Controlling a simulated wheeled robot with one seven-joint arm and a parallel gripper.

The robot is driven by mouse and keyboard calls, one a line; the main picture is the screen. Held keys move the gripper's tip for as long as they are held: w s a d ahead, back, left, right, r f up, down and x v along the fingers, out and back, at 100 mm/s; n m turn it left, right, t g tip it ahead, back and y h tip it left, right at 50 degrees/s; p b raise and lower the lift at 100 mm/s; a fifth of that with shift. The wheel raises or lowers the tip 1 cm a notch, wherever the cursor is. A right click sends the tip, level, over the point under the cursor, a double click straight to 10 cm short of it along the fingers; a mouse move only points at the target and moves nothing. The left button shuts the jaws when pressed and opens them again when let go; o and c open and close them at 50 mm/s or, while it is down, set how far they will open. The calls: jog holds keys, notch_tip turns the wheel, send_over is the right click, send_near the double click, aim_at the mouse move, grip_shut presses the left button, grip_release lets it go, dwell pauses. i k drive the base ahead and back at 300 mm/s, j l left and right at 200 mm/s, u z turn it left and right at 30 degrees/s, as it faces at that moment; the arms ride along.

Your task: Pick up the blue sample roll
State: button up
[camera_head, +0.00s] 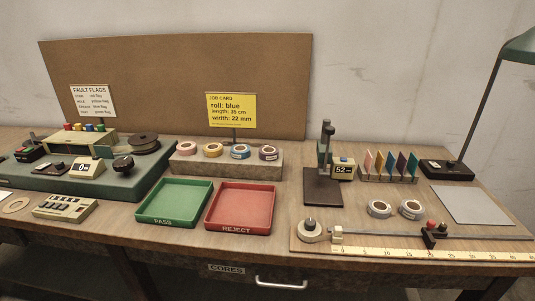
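The blue sample roll (240,152) sits on a long wooden block (227,169) at the back middle of the bench. It is third from the left in a row with a pinkish roll (187,148), an orange-yellow roll (213,150) and a dark purplish roll (268,153). A yellow job card (231,110) stands behind the row and reads roll: blue, length 35 cm, width 22 mm. My gripper is not in this view.
A green PASS tray (174,202) and a red REJECT tray (240,208) lie in front of the block. A green-based machine (85,175) stands at left, a dark press-like stand (324,180) at right. A ruler board (420,243) runs along the front right.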

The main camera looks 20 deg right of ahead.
aim_at(239, 152)
jog(key=i+j+z, duration=0.4)
jog(key=i+j, duration=0.7)
